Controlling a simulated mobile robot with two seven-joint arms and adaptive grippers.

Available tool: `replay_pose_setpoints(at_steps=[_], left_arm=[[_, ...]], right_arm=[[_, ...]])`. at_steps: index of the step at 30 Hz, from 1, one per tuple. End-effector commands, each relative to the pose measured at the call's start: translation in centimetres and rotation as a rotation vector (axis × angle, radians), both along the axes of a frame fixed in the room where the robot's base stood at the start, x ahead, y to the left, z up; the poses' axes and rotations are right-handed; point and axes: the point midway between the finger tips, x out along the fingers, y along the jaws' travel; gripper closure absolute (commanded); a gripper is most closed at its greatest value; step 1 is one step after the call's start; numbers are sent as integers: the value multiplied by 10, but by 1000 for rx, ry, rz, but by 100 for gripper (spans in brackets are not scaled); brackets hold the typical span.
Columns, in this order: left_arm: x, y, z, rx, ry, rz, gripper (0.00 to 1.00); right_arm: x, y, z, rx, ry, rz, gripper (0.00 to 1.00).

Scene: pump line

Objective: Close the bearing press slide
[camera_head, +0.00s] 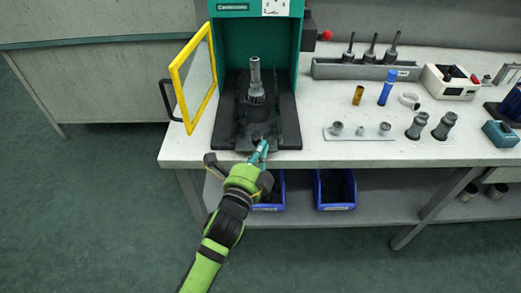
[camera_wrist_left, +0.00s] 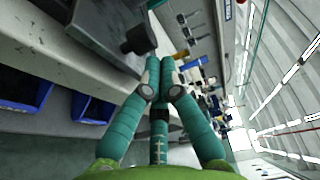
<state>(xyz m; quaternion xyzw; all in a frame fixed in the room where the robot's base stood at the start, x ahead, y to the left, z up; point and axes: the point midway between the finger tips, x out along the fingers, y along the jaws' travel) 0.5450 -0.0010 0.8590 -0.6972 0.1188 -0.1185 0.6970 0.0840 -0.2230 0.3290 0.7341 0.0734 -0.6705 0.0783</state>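The teal bearing press (camera_head: 258,40) stands at the back left of the bench. Its dark slide (camera_head: 238,126) sticks out at the front, with a grey shaft part (camera_head: 255,78) upright on it. A dark round knob (camera_head: 257,140) is at the slide's front end; in the wrist view the knob (camera_wrist_left: 139,39) is close beside the fingers, on the dark slide plate (camera_wrist_left: 100,28). My left gripper (camera_head: 263,148) is at the slide's front edge. Its teal fingers (camera_wrist_left: 161,62) are together with nothing visible between them; contact with the knob cannot be told. My right gripper is out of view.
The press's yellow-framed door (camera_head: 194,78) stands open to the left. Loose parts and a grey rack (camera_head: 365,70) occupy the bench on the right. Blue bins (camera_head: 335,190) sit on the shelf below. The bench strip just right of the press is clear.

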Motion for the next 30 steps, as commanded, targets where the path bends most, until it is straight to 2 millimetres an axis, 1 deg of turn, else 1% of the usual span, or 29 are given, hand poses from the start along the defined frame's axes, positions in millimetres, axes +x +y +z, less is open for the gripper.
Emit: replay_pose_setpoints(at_steps=[2, 4, 12, 15, 18, 21, 30], left_arm=[[9, 0, 0, 1, -3, 0, 100], [23, 0, 1, 3, -5, 0, 100], [89, 0, -1, 3, -5, 1, 100], [106, 0, -1, 2, -4, 1, 100], [116, 0, 0, 0, -2, 0, 100], [120, 0, 0, 0, -1, 0, 100], [120, 0, 1, 0, -1, 0, 100]], right_arm=[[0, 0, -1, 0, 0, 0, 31], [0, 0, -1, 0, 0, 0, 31], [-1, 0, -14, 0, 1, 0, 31], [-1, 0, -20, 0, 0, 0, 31], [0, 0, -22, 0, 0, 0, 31], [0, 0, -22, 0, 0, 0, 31], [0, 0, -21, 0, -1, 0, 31]])
